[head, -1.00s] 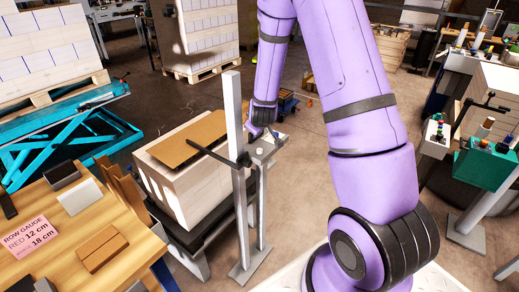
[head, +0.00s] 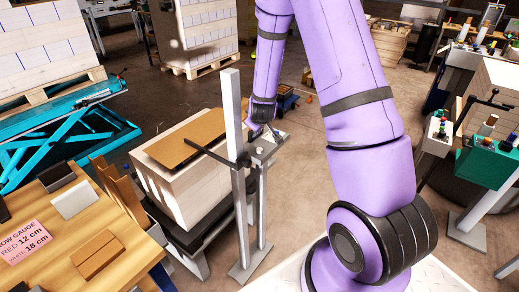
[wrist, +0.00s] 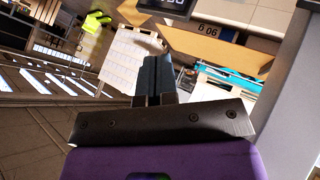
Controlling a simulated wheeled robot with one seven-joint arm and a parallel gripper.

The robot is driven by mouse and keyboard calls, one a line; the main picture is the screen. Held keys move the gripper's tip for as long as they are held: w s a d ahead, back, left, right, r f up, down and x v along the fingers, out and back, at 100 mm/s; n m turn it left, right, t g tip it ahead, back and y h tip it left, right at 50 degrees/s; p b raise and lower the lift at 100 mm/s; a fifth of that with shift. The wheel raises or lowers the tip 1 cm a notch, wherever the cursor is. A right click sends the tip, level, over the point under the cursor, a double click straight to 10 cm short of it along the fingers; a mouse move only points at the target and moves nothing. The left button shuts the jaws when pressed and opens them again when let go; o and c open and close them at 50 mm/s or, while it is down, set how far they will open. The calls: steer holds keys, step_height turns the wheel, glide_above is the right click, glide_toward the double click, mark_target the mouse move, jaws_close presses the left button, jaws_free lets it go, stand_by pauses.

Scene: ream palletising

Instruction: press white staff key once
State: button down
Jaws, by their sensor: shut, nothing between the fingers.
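My gripper (wrist: 152,78) is shut and empty, its dark fingers pressed together in the wrist view. In the head view the end of my arm hangs over a small grey panel (head: 268,148) on a grey post, beside a taller pale post (head: 233,120). A small pale knob (head: 259,149) shows on that panel; I cannot tell whether it is the white staff key. The fingertips are mostly hidden in the head view, so contact with the panel cannot be told.
A block with a brown board (head: 187,138) on top stands left of the post. A wooden table (head: 125,245) with a pink row gauge card (head: 25,242) is at lower left. A green control box (head: 488,163) stands at right. Bare floor lies right of the post.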

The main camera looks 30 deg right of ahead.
mark_target(258, 149)
steer(key=shift+f, duration=0.1)
steer(key=shift+f, duration=4.3)
steer(key=shift+f, duration=0.15)
steer(key=shift+f, duration=0.25)
steer(key=shift+f, duration=0.5)
steer(key=shift+r, duration=0.9)
steer(key=shift+r, duration=0.1)
